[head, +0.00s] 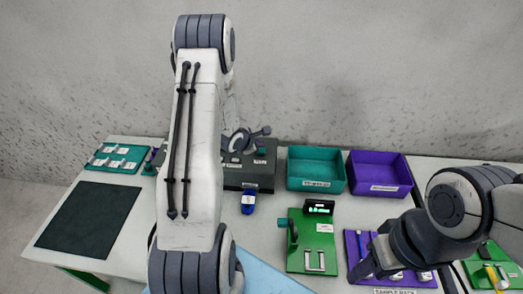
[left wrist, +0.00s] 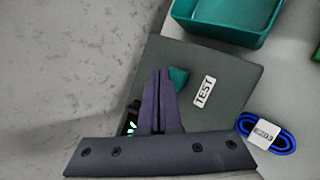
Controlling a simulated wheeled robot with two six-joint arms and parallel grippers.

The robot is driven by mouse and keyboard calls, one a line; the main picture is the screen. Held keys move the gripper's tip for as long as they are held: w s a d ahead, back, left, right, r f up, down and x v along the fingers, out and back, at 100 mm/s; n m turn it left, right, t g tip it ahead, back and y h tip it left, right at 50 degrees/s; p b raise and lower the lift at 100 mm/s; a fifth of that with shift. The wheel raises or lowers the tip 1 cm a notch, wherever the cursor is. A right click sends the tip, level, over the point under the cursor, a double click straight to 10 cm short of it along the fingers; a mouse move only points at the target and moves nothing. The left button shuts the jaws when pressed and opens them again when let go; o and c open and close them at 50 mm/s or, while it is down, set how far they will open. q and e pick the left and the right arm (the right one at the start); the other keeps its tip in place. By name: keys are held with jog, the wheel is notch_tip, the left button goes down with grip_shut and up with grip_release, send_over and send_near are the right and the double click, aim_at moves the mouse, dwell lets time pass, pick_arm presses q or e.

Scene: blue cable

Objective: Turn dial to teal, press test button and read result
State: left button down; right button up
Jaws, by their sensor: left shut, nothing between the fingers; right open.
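The dark grey test box (head: 262,180) stands at the back of the table, partly hidden by my left arm. In the left wrist view, the box (left wrist: 225,72) has a white TEST label (left wrist: 203,90) and a teal part (left wrist: 179,77) beside it. My left gripper (left wrist: 160,73) is shut and empty over the box, its tips next to the teal part; I cannot tell whether they touch. Green lit marks (left wrist: 131,127) show on the box, partly covered and unreadable. I cannot make out the dial. My right gripper (head: 363,266) is open over the purple rack.
A coiled blue cable (head: 249,203) lies before the box. Teal (head: 315,184) and purple (head: 381,187) bins stand to its right. A green fixture (head: 297,262) with a small display and the purple rack (head: 352,240) are nearer. A dark mat (head: 90,218) lies at left.

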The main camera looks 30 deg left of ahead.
pick_arm(q)
jog(key=shift+f, duration=0.1)
dwell(0.5)
jog(key=shift+f, duration=0.35)
jog(key=shift+f, duration=0.5)
dwell(0.8)
jog(key=shift+r, duration=0.15)
jog(key=shift+r+p, duration=0.8)
jog(key=shift+p, duration=0.15)
notch_tip(320, 180, up, 5)
jog(key=p, duration=0.5)
